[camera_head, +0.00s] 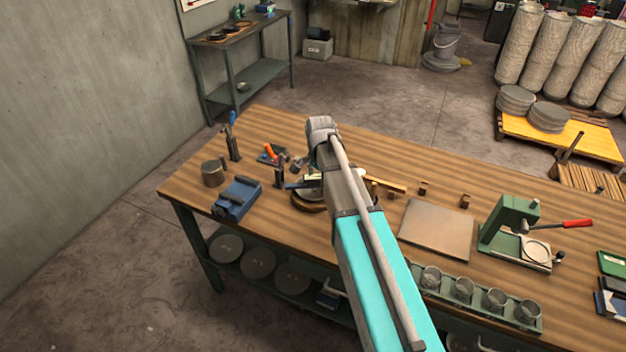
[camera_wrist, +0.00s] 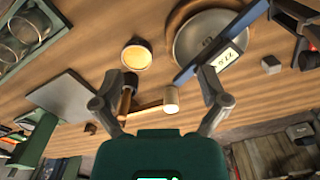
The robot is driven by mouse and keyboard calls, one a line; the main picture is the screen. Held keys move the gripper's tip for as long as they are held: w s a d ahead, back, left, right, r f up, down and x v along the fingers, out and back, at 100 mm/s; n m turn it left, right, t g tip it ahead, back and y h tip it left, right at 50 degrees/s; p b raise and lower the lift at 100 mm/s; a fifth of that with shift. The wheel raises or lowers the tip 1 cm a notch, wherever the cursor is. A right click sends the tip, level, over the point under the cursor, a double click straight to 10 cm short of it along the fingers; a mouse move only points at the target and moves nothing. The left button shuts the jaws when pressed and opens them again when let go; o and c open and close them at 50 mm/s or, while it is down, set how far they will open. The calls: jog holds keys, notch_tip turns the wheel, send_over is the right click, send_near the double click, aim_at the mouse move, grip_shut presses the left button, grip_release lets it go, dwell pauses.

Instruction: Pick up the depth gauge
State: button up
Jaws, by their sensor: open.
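The depth gauge (camera_wrist: 232,50) looks like a blue bar with a white digital readout in the wrist view. It lies across a round grey metal dish (camera_wrist: 190,42) at the upper right. In the head view my arm and gripper mostly hide that spot. My gripper (camera_wrist: 160,80) is open and empty, pointing down over the bench. Its right finger is near the lower end of the gauge in the picture, and I cannot tell whether they touch.
A wooden-handled mallet (camera_wrist: 172,100) lies below the jaws. A small round cup (camera_wrist: 136,54) stands by the dish. A blue vise-like block (camera_head: 237,198), a grey metal plate (camera_head: 436,230) and a green press (camera_head: 512,222) stand on the bench (camera_head: 270,240).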

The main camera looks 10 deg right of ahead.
aim_at(314, 176)
jog(key=w+r+m+p, duration=0.2)
jog(key=w+m, duration=0.5)
jog(key=w, duration=0.4)
jog(key=shift+r, duration=0.3)
jog(key=shift+w+f, duration=0.1)
jog(key=shift+f, duration=0.05)
notch_tip(314, 176, down, 8)
jog(key=b, duration=0.8)
jog(key=shift+d+f, duration=0.1)
jog(key=shift+f, duration=0.1)
jog(key=shift+b, duration=0.35)
jog(key=shift+d+f+b, duration=0.15)
jog(key=shift+f+b, duration=2.35)
jog(key=shift+f, duration=0.1)
grip_shut()
